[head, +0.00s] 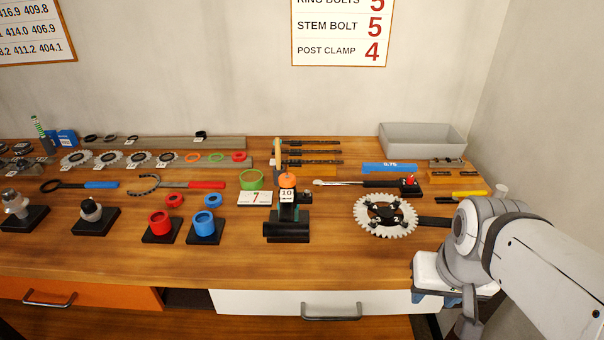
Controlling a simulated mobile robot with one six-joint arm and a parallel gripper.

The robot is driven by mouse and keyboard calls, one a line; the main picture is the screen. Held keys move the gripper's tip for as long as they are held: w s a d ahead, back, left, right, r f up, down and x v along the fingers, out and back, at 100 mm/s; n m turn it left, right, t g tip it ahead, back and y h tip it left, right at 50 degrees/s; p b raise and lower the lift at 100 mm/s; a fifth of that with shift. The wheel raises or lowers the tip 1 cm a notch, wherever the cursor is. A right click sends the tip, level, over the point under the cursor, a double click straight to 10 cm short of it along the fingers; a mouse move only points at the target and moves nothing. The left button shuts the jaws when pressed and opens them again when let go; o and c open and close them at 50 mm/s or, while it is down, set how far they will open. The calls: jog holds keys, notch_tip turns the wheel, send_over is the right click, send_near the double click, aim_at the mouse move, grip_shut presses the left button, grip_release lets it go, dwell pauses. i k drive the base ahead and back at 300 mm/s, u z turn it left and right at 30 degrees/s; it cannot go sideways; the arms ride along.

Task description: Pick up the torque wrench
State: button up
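The torque wrench (362,183) appears to be the long tool with a silver shaft and head at its left and a black grip to the right. It lies flat on the wooden workbench, near a small red-topped black piece (409,185) at its right end. My gripper (446,297) is at the lower right, by the front edge of the bench, well to the right of and nearer than the wrench. My own arm hides most of it, and its fingers cannot be made out.
A chainring (360,222) lies in front of the wrench. A blue 0.75 piece (389,167) and a grey bin (423,126) are behind it. A dark stand with an orange top (287,218) is at its left. The workbench (150,258) front is mostly clear.

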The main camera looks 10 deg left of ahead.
aim_at(318, 184)
jog(key=u, duration=2.05)
jog(key=k, duration=0.8)
jog(key=z, duration=0.7)
jog(key=i, duration=1)
jog(key=z, duration=0.25)
